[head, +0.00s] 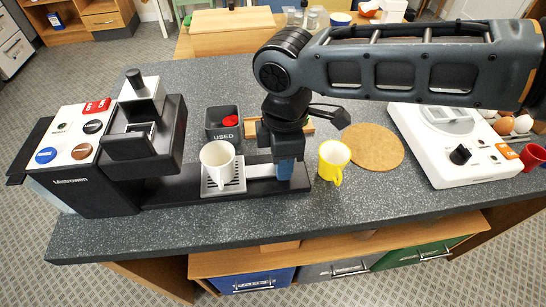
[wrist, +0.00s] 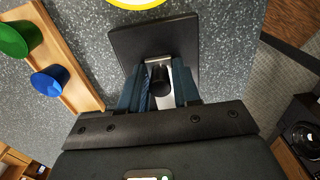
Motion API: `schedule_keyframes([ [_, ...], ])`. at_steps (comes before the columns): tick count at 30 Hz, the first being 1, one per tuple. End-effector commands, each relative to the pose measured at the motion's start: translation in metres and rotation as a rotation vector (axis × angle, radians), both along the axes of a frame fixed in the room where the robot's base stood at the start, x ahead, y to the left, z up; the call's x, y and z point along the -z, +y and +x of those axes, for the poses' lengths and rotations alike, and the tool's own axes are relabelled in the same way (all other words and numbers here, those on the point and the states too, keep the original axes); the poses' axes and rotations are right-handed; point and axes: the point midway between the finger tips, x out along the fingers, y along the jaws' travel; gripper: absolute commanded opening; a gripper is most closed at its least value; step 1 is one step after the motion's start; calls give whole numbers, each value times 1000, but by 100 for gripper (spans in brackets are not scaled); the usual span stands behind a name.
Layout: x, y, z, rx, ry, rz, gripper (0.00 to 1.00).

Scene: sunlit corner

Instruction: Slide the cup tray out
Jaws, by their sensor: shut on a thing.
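The cup tray (head: 237,187) is a silver slotted plate on a long black base rail (head: 170,192) that runs right from the coffee machine (head: 110,150). A white cup (head: 216,158) stands upright on the tray, clear of the machine's head. My gripper (head: 285,172) is at the right end of the rail, pointing down. In the wrist view my gripper (wrist: 160,82) is shut on a black knob-like handle (wrist: 159,78) with a silver strip beside it, above a dark plate (wrist: 125,42). The join between handle and tray is hidden in the head view.
A yellow mug (head: 333,160) stands close right of my gripper. A dark "USED" bin (head: 222,131) is behind the tray. A wooden rack (wrist: 72,45) holds a green pod (wrist: 20,39) and a blue pod (wrist: 49,81). A round cork mat (head: 374,146) lies farther right.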

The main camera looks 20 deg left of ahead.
Motion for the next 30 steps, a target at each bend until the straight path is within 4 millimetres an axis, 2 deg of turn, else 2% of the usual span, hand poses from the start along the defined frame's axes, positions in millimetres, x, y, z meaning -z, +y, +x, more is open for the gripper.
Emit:
schedule_keyframes([
  [1, -1, -3, 2, 2, 0, 1, 12],
  [2, 0, -2, 2, 0, -1, 1, 35],
  [5, 0, -1, 1, 0, -1, 1, 44],
  [14, -4, -2, 1, 0, -1, 1, 45],
  [30, -44, -2, 1, 0, 0, 1, 45],
])
